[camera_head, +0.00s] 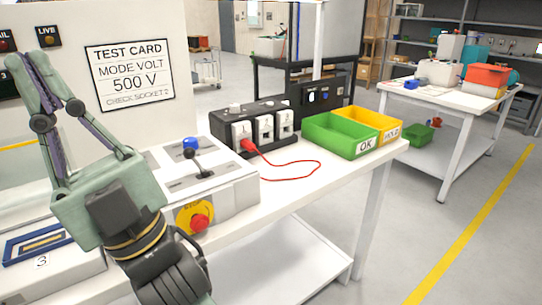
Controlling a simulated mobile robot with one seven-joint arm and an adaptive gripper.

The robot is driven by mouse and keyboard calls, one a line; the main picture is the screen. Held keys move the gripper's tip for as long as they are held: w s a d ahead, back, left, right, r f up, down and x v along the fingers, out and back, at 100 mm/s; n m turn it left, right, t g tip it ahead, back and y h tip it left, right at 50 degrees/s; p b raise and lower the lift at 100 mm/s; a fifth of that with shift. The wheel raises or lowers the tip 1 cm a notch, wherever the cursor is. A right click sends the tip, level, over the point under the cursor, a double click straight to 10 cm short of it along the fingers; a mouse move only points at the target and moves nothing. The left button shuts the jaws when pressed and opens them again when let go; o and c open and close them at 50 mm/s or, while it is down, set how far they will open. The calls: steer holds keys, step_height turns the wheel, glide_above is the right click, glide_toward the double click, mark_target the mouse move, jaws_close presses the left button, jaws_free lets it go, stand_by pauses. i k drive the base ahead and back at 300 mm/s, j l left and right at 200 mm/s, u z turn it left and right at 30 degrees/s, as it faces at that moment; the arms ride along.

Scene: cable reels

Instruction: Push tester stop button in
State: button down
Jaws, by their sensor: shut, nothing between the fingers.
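The tester (240,190) is a pale grey box on the white bench. Its red stop button (200,223) sits on a yellow round plate marked STOP (184,213) on the box's front face. I cannot tell how far in the button sits. A lever with a blue knob (190,144) stands on the tester's top. My gripper (25,68) is at the left, its fingers pointing up and away, shut and empty. It appears apart from the button. My wrist is just left of the button in the picture and hides part of the tester's left side.
A black socket unit (222,127) with a red cable (318,168) stands behind the tester. Green (338,132) and yellow (378,121) bins are at the bench's right end. A test card panel (129,75) rises behind. A framed blue part (38,242) lies left. The floor right is clear.

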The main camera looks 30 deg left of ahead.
mark_target(202, 225)
steer(key=u, duration=1.2)
